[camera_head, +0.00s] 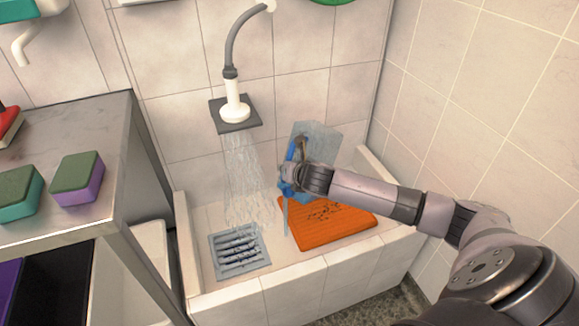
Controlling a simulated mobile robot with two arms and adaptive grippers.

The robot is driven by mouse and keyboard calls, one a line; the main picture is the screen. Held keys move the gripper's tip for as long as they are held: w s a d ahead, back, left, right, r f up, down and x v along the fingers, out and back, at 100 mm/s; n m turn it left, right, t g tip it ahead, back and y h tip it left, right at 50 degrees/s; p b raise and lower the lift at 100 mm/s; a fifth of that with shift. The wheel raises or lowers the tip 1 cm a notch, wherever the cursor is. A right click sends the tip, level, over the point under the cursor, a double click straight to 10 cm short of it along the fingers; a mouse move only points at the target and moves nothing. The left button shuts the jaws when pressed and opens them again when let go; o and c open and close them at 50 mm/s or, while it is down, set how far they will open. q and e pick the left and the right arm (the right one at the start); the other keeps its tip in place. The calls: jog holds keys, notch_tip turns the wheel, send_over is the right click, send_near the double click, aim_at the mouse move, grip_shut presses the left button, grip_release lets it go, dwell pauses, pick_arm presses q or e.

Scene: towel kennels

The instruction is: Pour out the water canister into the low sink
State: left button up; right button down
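The low sink (240,290) is a tiled basin against the back wall. It has a metal drain grate (238,250) at its left and an orange mat (330,222) at its right. The water canister (320,138) looks like a translucent blue container and is tilted above the sink, over the mat's left side. My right gripper (292,180) is at the canister and appears shut on it; the wrist hides part of both. A thin bluish streak (285,215) hangs below the gripper, perhaps water. My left gripper is not in view.
A shower head (235,108) on the back wall runs water down into the sink. A metal table (70,115) at the left holds a purple-green sponge (77,180) and a teal-green sponge (20,192). A tiled wall (490,100) bounds the right.

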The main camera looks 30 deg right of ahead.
jog(key=shift+s+a+n+t+h, duration=0.2)
jog(key=shift+a+n+h, duration=0.2)
jog(key=shift+a, duration=0.25)
jog(key=shift+s+a+n+t+h, duration=0.1)
jog(key=shift+a+n+t+h, duration=0.1)
jog(key=shift+a+n+h, duration=0.3)
jog(key=shift+a+r, duration=0.15)
dwell(0.4)
